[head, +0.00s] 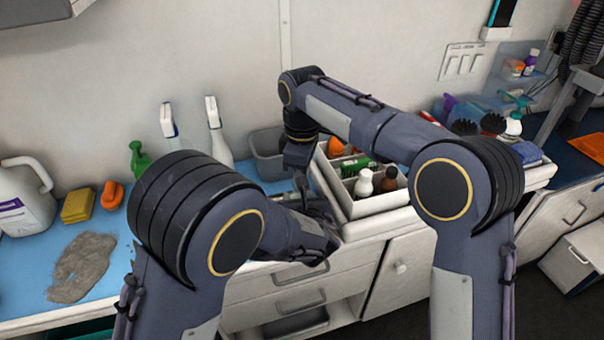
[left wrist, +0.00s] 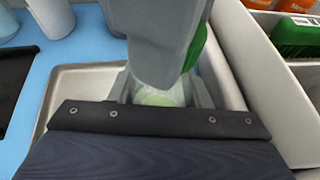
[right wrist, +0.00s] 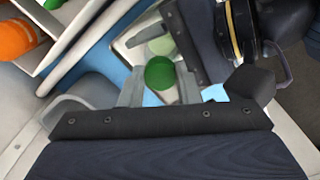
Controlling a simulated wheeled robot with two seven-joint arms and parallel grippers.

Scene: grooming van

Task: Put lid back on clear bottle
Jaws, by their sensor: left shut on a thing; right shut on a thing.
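The clear bottle (left wrist: 155,97), with pale green inside, is between the fingers of my left gripper (left wrist: 160,88), which is shut on it. It also shows in the right wrist view (right wrist: 162,45). The green lid (right wrist: 160,72) is between the fingers of my right gripper (right wrist: 158,88), which is shut on it. In the left wrist view the lid (left wrist: 196,48) shows beside my right gripper's finger, over the bottle. The lid appears offset from the bottle's mouth; whether they touch I cannot tell. In the head view, my arms hide both bottle and lid.
A metal tray (left wrist: 75,82) lies under the bottle on the blue mat (head: 30,265). A white divided caddy (head: 372,208) with bottles stands close at the right. Spray bottles (head: 215,130) and a grey bin (head: 268,150) stand behind. A grey cloth (head: 82,267) lies at left.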

